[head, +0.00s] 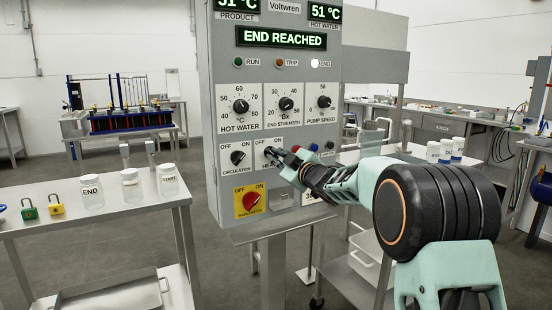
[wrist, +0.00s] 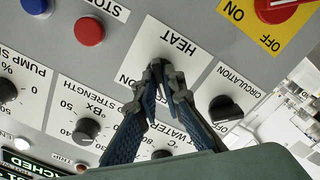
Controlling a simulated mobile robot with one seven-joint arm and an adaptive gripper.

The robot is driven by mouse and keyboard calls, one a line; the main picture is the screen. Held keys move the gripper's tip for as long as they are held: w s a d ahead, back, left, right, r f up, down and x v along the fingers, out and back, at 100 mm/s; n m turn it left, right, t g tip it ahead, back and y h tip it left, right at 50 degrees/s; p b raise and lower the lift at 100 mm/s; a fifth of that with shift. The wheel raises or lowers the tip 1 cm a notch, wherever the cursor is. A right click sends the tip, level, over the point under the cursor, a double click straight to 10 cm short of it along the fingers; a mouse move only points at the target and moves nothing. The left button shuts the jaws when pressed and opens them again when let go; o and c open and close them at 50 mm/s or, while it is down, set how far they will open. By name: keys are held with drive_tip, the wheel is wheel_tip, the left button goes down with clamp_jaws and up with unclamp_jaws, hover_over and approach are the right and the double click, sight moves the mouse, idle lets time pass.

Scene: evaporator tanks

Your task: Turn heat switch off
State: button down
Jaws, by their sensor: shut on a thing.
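The heat switch is on the grey control panel (head: 232,119). Its white label plate (head: 262,144) sits between the circulation switch (head: 238,157) and the push buttons. In the wrist view, seen upside down, the HEAT plate (wrist: 178,43) is right behind my fingertips. My gripper (wrist: 160,68) is shut on the heat switch knob, its dark fingers closing together there. The fingers hide most of the knob, so I cannot tell which way it points. My gripper (head: 275,156) reaches the panel from the right in the head view.
A red button (wrist: 88,31) and a blue button (wrist: 36,5) are beside the heat switch. The red main knob (head: 251,201) on its yellow plate is below. The display (head: 281,38) reads END REACHED. A steel table (head: 150,209) with jars stands at left.

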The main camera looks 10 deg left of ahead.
drive_tip(key=c, duration=2)
unclamp_jaws()
drive_tip(key=shift+c, duration=0.2)
drive_tip(key=v, duration=1.2)
